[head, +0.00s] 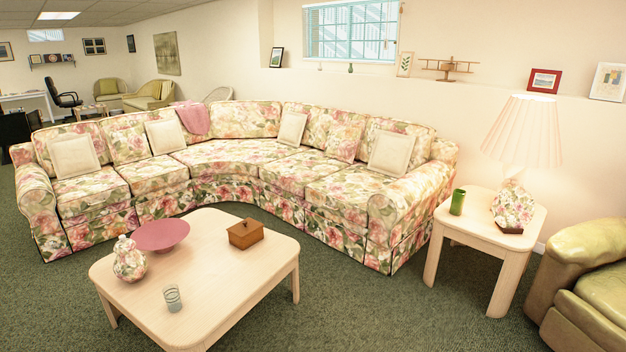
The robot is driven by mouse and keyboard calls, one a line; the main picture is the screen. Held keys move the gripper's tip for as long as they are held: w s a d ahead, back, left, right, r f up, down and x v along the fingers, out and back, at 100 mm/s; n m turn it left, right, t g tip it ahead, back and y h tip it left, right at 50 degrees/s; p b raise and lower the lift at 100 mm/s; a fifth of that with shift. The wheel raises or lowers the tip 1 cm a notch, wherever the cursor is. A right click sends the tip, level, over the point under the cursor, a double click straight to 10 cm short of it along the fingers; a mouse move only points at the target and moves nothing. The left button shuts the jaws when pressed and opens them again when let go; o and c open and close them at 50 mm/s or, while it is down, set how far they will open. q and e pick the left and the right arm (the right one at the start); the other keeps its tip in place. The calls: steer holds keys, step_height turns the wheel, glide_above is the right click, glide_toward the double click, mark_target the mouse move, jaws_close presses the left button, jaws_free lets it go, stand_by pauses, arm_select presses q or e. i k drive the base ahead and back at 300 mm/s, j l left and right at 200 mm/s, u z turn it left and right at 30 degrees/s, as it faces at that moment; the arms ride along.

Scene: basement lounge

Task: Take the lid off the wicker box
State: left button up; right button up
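A small brown box (245,236), likely the wicker box, sits near the back right of the light wood coffee table (225,275). A lid (245,226) with a small knob lies on top of it. The weave is too small to make out. Neither of my grippers shows in the head view, and nothing touches the box.
A pink bowl (160,235), a floral jar (129,260) and a glass (172,298) stand on the table, left of the box. A floral sectional sofa (285,180) curves behind it. A side table (468,228) with a lamp stands right. Green carpet (400,310) is clear in front.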

mark_target(245, 227)
steer(key=i, duration=1.1)
steer(key=i+l+u, duration=0.1)
steer(key=i, duration=1)
